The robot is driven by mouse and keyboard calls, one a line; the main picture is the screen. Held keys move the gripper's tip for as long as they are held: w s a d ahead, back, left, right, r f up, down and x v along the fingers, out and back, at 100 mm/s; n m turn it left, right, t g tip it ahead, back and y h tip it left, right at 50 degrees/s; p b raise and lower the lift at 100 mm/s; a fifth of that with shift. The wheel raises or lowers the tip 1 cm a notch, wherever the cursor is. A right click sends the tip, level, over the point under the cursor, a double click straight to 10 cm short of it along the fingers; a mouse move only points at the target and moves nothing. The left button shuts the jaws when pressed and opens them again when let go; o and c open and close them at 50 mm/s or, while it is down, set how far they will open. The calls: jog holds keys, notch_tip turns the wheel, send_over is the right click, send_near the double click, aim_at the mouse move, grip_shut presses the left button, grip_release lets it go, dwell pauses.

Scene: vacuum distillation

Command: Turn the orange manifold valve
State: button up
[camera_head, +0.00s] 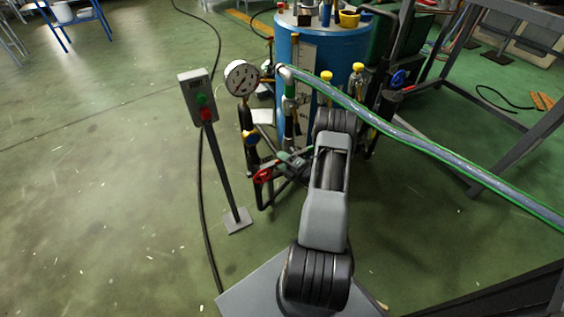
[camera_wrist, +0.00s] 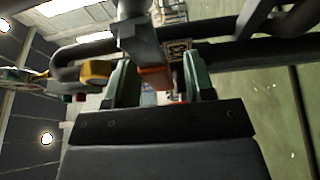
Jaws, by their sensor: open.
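In the wrist view the orange valve handle (camera_wrist: 155,77) shows between the two green fingers of my gripper (camera_wrist: 160,84). The jaws are open, with a finger on each side of the handle; I cannot tell whether either finger touches it. The dark manifold pipe (camera_wrist: 90,48) runs behind, with a vertical grey pipe piece above the handle. In the head view my gripper (camera_head: 291,160) is at the low pipework in front of the blue tank, partly hidden by my arm. The orange handle cannot be made out there.
A yellow handle (camera_wrist: 96,70) lies just left of the fingers in the wrist view. In the head view a red valve handle (camera_head: 263,175), a pressure gauge (camera_head: 241,78) and a control box on a post (camera_head: 198,95) stand left. A thick hose (camera_head: 430,148) crosses right. Open floor lies left.

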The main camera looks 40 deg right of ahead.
jog(key=shift+w, duration=0.1)
jog(key=shift+c, duration=0.2)
grip_shut()
dwell(0.4)
